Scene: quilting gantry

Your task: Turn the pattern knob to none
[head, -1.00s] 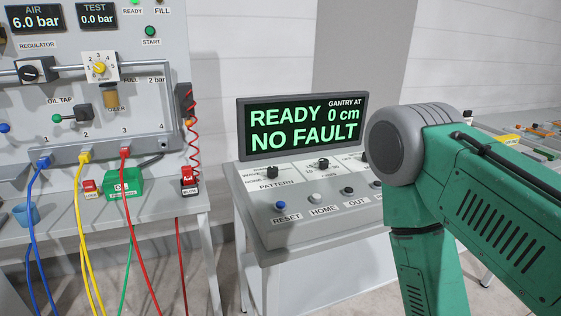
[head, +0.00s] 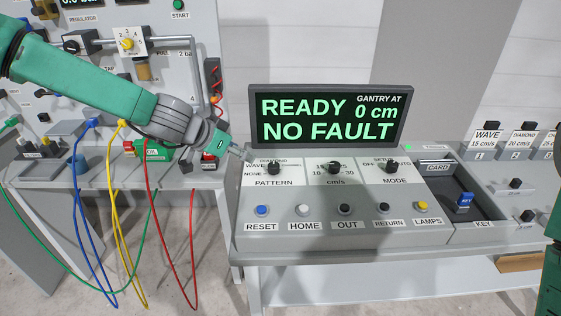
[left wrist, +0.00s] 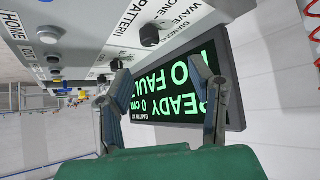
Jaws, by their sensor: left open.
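The pattern knob (head: 274,167) is a small black knob at the upper left of the sloped console panel (head: 335,239), above the PATTERN label. NONE and WAVE are printed to its left and DIAMOND above it; I cannot tell which mark it points to. My left gripper (head: 241,152) reaches in from the left, just left of the knob and apart from it. In the left wrist view the pattern knob (left wrist: 150,36) shows beyond the two spread fingers of the empty left gripper (left wrist: 160,75). My right gripper is not in view.
The display (head: 326,117) reading READY, 0 cm, NO FAULT stands behind the knobs. The speed knob (head: 334,168) and mode knob (head: 391,167) sit to the right. Below is a button row with the blue reset button (head: 262,211). A blue key (head: 464,202) is farther right.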

